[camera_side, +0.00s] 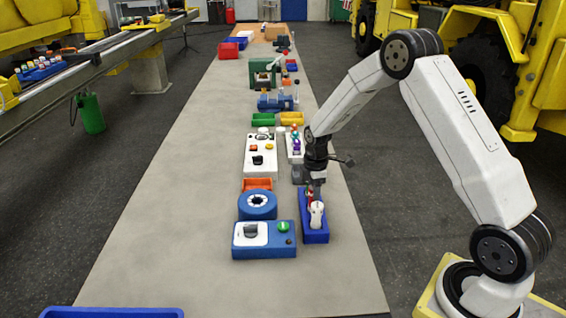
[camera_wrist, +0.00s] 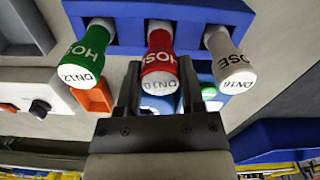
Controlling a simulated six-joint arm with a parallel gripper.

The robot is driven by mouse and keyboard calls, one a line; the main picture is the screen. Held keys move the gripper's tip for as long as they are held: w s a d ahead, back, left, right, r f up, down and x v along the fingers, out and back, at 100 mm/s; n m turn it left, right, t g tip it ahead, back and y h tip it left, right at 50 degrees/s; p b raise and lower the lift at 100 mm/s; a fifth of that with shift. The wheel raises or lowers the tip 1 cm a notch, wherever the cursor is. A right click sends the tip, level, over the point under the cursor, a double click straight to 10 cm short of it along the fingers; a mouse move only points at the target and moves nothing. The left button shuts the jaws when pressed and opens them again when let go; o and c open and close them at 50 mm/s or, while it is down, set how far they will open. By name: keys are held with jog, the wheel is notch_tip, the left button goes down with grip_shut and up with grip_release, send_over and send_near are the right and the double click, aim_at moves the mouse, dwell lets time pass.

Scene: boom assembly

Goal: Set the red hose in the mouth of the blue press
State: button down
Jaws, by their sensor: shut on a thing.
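The red hose (camera_wrist: 159,62), marked DN10, stands in the middle of a blue rack (camera_wrist: 125,38) in the wrist view, between a green hose and a white hose. My gripper (camera_wrist: 160,85) has a finger on each side of it and is shut on it. In the side view my gripper (camera_side: 314,186) reaches down over the rack (camera_side: 314,236), and the red hose (camera_side: 309,196) shows only in part. A round blue body with a white toothed opening, which looks like the blue press (camera_side: 257,212), stands left of the rack. Its mouth looks empty.
The green hose (camera_wrist: 86,54) and white hose (camera_wrist: 230,62) flank the red one closely. A blue control box (camera_side: 264,251) with a green button stands in front of the press, an orange bin (camera_side: 257,184) behind it. The table's left side is clear.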

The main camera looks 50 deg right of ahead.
jog(key=shift+r, duration=3.1)
jog(key=shift+w, duration=0.1)
jog(key=w+a+r, duration=0.5)
jog(key=w+a, duration=0.5)
jog(key=w, duration=0.3)
jog(key=shift+a, duration=0.1)
jog(key=shift+f, duration=2.3)
jog(key=shift+f, duration=1.75)
